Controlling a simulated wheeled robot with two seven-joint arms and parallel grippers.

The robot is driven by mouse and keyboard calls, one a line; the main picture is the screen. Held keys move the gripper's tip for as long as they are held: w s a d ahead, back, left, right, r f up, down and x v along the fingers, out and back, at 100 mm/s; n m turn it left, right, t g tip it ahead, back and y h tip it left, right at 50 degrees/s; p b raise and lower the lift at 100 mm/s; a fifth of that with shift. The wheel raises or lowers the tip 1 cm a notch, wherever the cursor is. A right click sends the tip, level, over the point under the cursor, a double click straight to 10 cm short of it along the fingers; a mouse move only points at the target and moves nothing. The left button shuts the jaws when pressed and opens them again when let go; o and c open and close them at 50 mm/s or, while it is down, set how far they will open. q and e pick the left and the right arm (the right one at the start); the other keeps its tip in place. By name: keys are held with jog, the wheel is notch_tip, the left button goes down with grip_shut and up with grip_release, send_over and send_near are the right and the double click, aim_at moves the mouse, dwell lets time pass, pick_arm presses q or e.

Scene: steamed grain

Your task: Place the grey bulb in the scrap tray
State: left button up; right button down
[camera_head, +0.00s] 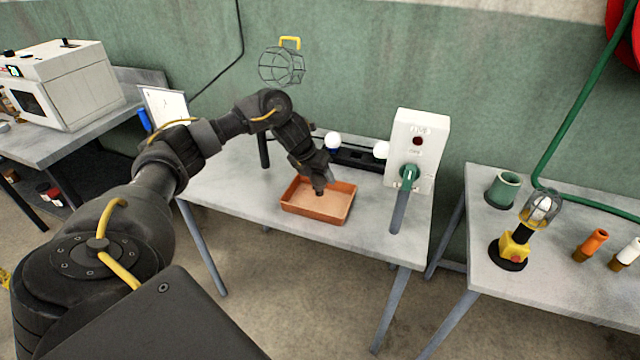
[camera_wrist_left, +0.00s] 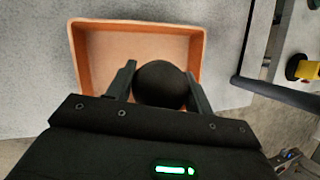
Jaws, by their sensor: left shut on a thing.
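The scrap tray (camera_head: 310,213) is a shallow orange tray on the middle table. In the left wrist view the tray (camera_wrist_left: 82,55) lies behind and below the gripper. My left gripper (camera_head: 319,190) is over the tray, pointing down. In the wrist view my left gripper (camera_wrist_left: 160,78) is shut on the grey bulb (camera_wrist_left: 160,86), a dark, nearly black round shape between the two fingers. In the head view the bulb is hard to tell from the dark fingers. Whether it touches the tray floor I cannot tell. My right gripper is not in view.
Behind the tray are white bulbs (camera_head: 333,141) in a dark rack (camera_head: 355,156). The right table (camera_head: 545,270) holds a caged lamp (camera_head: 538,210) and a green cup (camera_head: 503,189). The table's front strip is clear.

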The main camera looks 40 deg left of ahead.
aim_at(320, 184)
pick_arm(q)
notch_tip(320, 184, down, 2)
jog(key=shift+f+p, duration=0.25)
jog(key=shift+p, duration=0.25)
jog(key=shift+f, duration=0.35)
jog(key=shift+f, duration=0.15)
jog(key=o, duration=1)
